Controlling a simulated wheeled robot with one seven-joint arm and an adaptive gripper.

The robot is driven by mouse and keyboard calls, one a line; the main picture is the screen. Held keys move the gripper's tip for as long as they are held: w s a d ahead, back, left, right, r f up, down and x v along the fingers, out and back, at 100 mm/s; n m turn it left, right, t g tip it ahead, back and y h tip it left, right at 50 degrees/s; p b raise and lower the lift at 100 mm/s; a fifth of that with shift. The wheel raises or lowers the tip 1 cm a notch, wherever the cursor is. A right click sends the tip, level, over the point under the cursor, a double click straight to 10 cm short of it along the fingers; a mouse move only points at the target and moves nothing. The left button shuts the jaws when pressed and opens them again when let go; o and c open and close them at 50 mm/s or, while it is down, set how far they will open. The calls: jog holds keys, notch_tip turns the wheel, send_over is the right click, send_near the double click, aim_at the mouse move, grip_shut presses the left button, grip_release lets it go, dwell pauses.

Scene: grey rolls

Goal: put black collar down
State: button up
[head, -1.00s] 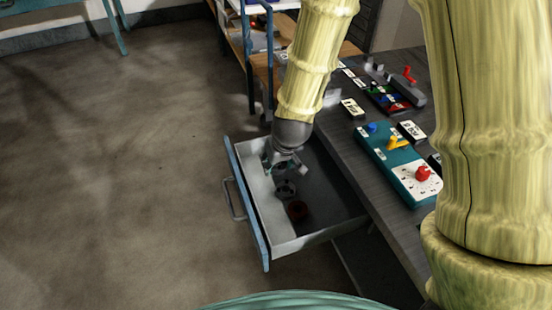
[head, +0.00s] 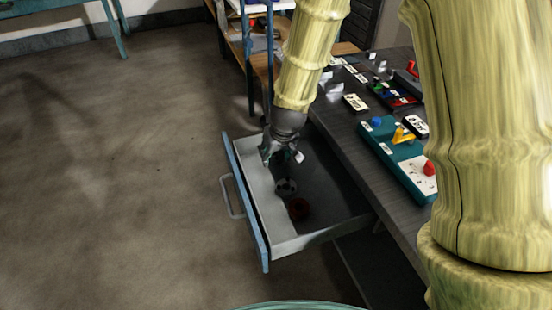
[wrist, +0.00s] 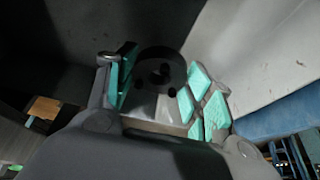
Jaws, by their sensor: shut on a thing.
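My gripper (head: 283,153) is inside the open drawer (head: 310,243), near its far end, pointing down. In the wrist view, its teal-padded fingers (wrist: 162,98) are shut on a dark round piece with small holes, which I take to be the black collar (wrist: 152,62). The collar's lower part is hidden by the gripper, and I cannot make it out in the head view. I cannot tell whether it touches the drawer floor.
The drawer's right part looks bare. The dark worktop (head: 352,130) at right carries a teal panel (head: 403,172) and several small parts.

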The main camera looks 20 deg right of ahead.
jog(key=shift+f, duration=0.6)
dwell(0.3)
jog(key=o, duration=1.3)
jog(key=shift+c, duration=0.2)
jog(key=shift+r, duration=0.65)
jog(key=p+v, duration=0.2)
jog(key=v, duration=1)
